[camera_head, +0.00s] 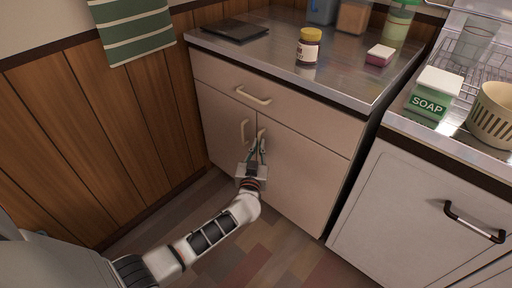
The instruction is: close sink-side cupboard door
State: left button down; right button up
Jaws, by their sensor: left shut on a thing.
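A beige cupboard stands in the middle of the head view, with a left door (219,126) and a right door (300,178) below one drawer (275,106). Both doors look flush with the front. The left door's handle (244,131) is bare. My left gripper (259,146) is at the upper left of the right door, shut on that door's handle (262,135), which it partly hides. On the right, a light cabinet front with a dark handle (474,222) stands under the sink-side counter. My right gripper is not in view.
The steel counter (278,50) holds a jar (308,46), a pink sponge (380,55), a dark flat item (235,31) and containers. A soap box (435,92), a cream basket (493,115) and a wire rack stand at right. The floor before the cupboard is clear apart from my arm.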

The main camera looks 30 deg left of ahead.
pick_arm(q)
jog(key=c, duration=2.5)
grip_release()
jog(key=shift+w+r, duration=0.2)
jog(key=o, duration=0.3)
jog(key=shift+w+d+f, duration=0.1)
jog(key=shift+f, duration=0.05)
jog(key=shift+o, duration=0.2)
